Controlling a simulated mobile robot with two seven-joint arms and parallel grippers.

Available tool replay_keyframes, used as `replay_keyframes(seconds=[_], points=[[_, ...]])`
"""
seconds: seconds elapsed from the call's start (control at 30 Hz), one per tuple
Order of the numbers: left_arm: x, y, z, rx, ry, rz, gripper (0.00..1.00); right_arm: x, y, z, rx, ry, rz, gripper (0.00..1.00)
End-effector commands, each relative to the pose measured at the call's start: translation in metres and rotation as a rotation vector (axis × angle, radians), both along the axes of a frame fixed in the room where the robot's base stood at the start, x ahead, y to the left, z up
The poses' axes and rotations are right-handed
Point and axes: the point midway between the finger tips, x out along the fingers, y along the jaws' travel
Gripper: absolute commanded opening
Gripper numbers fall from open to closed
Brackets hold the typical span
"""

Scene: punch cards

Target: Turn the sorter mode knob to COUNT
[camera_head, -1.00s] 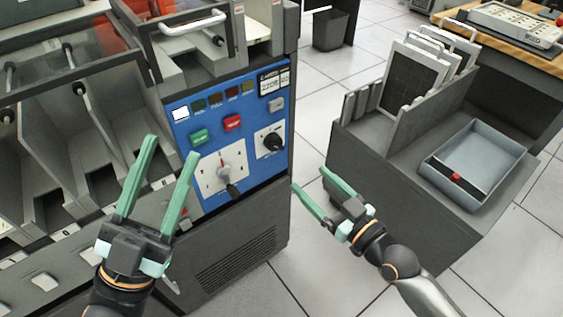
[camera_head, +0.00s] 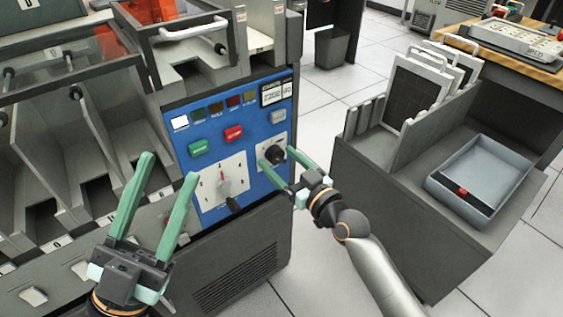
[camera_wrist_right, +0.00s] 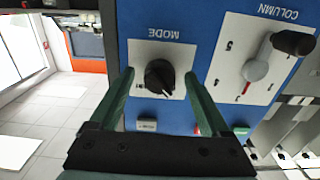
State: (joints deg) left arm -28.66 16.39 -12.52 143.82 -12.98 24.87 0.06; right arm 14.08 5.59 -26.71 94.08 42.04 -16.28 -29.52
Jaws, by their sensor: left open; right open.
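The sorter's blue control panel (camera_head: 243,120) is in the middle of the head view. The black mode knob (camera_head: 275,154) sits on a white plate at its right; in the right wrist view the knob (camera_wrist_right: 160,77) shows under the upside-down word MODE. My right gripper (camera_head: 275,162) is open at the knob, one finger on each side of it in the right wrist view (camera_wrist_right: 157,90). I cannot tell whether the fingers touch it. The COUNT marking is not readable. My left gripper (camera_head: 172,165) is open and empty, left of the panel.
The column dial (camera_head: 223,187) with its crank handle is left of the mode knob. Green (camera_head: 199,147) and red (camera_head: 234,133) buttons sit above it. A grey cart (camera_head: 400,215) with a tray (camera_head: 480,172) stands to the right. Floor lies between cart and sorter.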

Motion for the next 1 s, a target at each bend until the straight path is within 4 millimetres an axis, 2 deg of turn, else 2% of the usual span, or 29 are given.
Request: replay_keyframes(seconds=[0.2,0.9,1.0], points=[[0.0000,-0.0002,0.0002,-0.001,0.000,-0.001,0.50,0.0001,-0.0002,0.0003,0.000,0.000,0.000,0.78],[-0.0001,-0.0006,0.0002,0.000,0.000,-0.002,0.50,-0.0002,-0.0004,0.0002,0.000,0.000,-0.001,0.00],[-0.0001,-0.0006,0.0002,0.000,0.000,-0.002,0.50,-0.0001,-0.0005,0.0001,0.001,0.001,-0.001,0.00]])
